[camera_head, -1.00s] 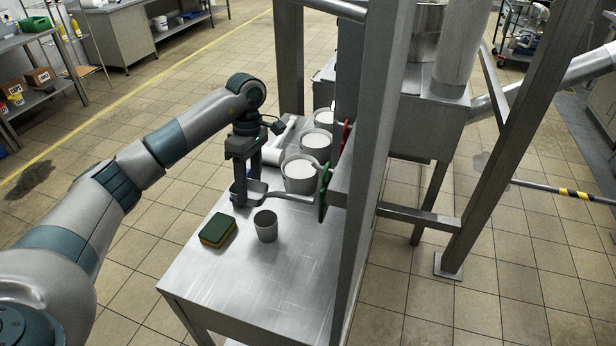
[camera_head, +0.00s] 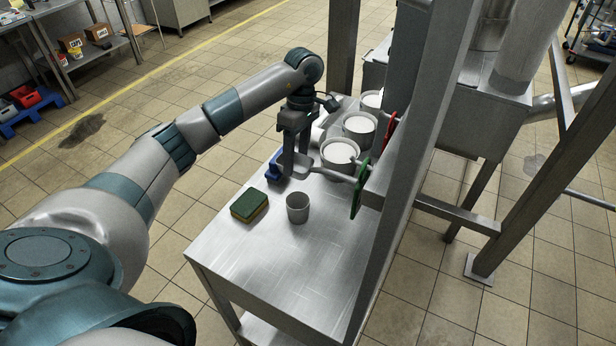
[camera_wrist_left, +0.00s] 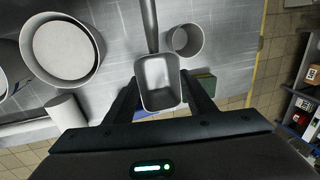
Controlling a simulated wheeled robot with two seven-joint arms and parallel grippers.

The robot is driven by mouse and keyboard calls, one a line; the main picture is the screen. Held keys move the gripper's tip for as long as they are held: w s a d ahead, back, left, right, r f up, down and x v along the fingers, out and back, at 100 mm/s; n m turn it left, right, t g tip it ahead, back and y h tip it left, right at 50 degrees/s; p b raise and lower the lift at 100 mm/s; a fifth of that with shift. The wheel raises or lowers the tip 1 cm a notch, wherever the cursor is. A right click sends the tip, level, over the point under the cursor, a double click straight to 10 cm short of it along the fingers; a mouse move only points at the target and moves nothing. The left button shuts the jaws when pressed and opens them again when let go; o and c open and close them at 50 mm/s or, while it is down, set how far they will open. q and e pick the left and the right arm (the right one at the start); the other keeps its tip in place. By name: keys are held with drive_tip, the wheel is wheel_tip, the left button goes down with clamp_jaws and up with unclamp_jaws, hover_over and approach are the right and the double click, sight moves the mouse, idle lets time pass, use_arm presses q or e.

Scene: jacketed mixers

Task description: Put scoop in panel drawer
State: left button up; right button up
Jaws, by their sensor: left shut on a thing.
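My left gripper (camera_head: 289,166) is shut on the metal scoop (camera_head: 335,174), close above the steel table (camera_head: 285,255). The scoop's handle points right, toward a green handwheel (camera_head: 360,189). In the left wrist view, the scoop's empty rectangular bowl (camera_wrist_left: 158,82) sits between the two fingers (camera_wrist_left: 160,95), its handle pointing away. A small blue item (camera_head: 273,168) is just left of the gripper and partly hidden. I cannot make out the panel drawer in these views. My right gripper is not in view.
A grey cup (camera_head: 297,208) and a green-yellow sponge (camera_head: 249,205) stand on the table in front of the gripper. White-filled pots (camera_head: 341,152) stand behind it. A steel post (camera_head: 425,130) rises at the table's right side. The table's front is clear.

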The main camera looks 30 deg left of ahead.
sight(297, 170)
use_arm(q)
wheel_tip(297, 170, down, 4)
drive_tip(key=shift+r+p, duration=0.2)
drive_tip(key=shift+p, duration=0.5)
drive_tip(key=shift+f, duration=0.45)
drive_tip(key=shift+s+f+p, duration=0.1)
drive_tip(key=shift+f+p, duration=0.3)
drive_tip(key=shift+f, duration=0.15)
drive_tip(key=shift+f+p, duration=0.45)
drive_tip(key=shift+f, duration=0.9)
